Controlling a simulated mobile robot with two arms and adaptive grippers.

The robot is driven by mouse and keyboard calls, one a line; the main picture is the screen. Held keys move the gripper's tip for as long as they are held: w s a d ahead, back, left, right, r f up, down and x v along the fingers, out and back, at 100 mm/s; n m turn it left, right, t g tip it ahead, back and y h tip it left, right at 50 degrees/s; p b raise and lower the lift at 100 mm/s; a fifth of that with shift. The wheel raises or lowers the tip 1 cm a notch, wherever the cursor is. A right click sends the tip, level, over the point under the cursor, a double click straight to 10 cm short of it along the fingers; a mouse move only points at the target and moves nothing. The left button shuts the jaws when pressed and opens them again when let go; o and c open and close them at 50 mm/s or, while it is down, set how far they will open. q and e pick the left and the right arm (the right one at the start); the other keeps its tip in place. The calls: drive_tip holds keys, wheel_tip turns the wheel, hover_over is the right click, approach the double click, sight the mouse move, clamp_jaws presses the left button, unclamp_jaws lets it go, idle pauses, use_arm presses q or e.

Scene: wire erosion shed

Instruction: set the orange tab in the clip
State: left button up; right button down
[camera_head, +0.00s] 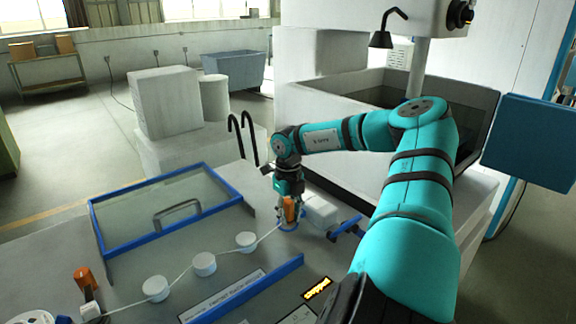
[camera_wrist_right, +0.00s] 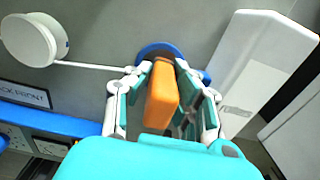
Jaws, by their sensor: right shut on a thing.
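My right gripper (camera_head: 288,212) is shut on the orange tab (camera_wrist_right: 162,95), holding it between its two fingers. In the head view the tab (camera_head: 290,208) is upright and points down toward the bench. A blue rounded piece (camera_wrist_right: 158,49), perhaps the clip, lies just beyond the tab and partly behind it. It also shows under the fingertips in the head view (camera_head: 288,227). I cannot tell whether the tab touches it or sits in it. My left gripper is not in view.
White rollers (camera_head: 204,264) carry a thin wire toward the blue piece. A white block (camera_head: 320,211) stands close right of the gripper. A blue-framed glass lid (camera_head: 165,217), a blue rail (camera_head: 250,288) and another orange piece (camera_head: 83,278) are to the left.

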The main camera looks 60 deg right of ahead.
drive_tip(key=shift+f, duration=0.4)
drive_tip(key=c, duration=1.1)
unclamp_jaws()
drive_tip(key=shift+r, duration=0.1)
wheel_tip(320, 180, up, 12)
drive_tip(key=shift+f, duration=0.1)
